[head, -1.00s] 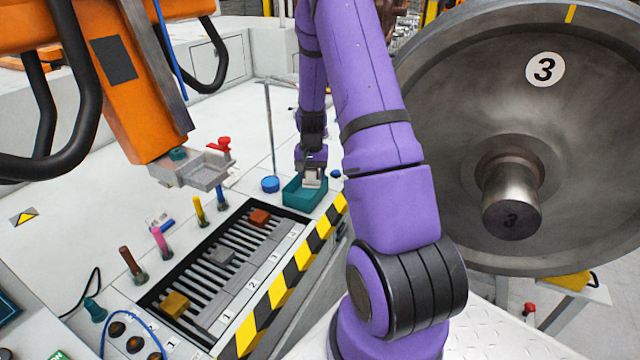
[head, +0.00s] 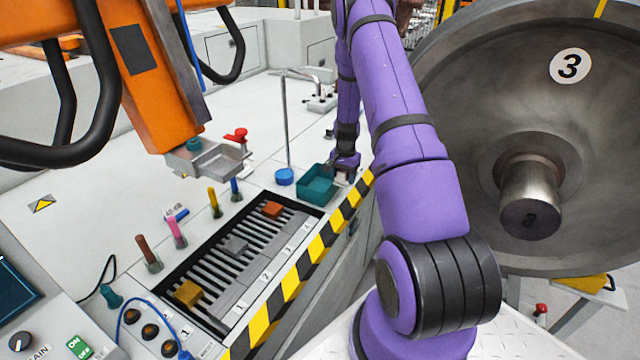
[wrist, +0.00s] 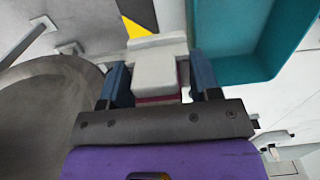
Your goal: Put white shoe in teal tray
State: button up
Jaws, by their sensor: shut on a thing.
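The white shoe (wrist: 155,72) is a pale block between the two blue fingers of my gripper (wrist: 160,84) in the wrist view. My gripper is shut on it. The teal tray (wrist: 226,66) lies just to the right of the shoe in that view, and the shoe is outside its rim. In the head view the teal tray (head: 316,197) sits past the far end of the slotted rack. My gripper (head: 345,172) is low at the tray's right side there. The shoe is too small and hidden to make out clearly in the head view.
The slotted rack (head: 215,262) holds orange, grey and yellow blocks. A blue round cap (head: 285,177) and a thin pole stand left of the tray. A striped edge (head: 318,250) and the large wheel (head: 470,130) bound the right. An orange gantry arm (head: 150,80) hangs at left.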

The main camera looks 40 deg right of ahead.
jog(key=w+a, duration=0.3)
jog(key=w, duration=0.6)
jog(key=shift+a+f, duration=0.15)
jog(key=shift+f, duration=3.35)
jog(key=shift+f, duration=0.15)
jog(key=o, duration=1)
jog(key=shift+c, duration=0.2)
notch_tip(320, 180, up, 8)
jog(key=shift+f, duration=0.1)
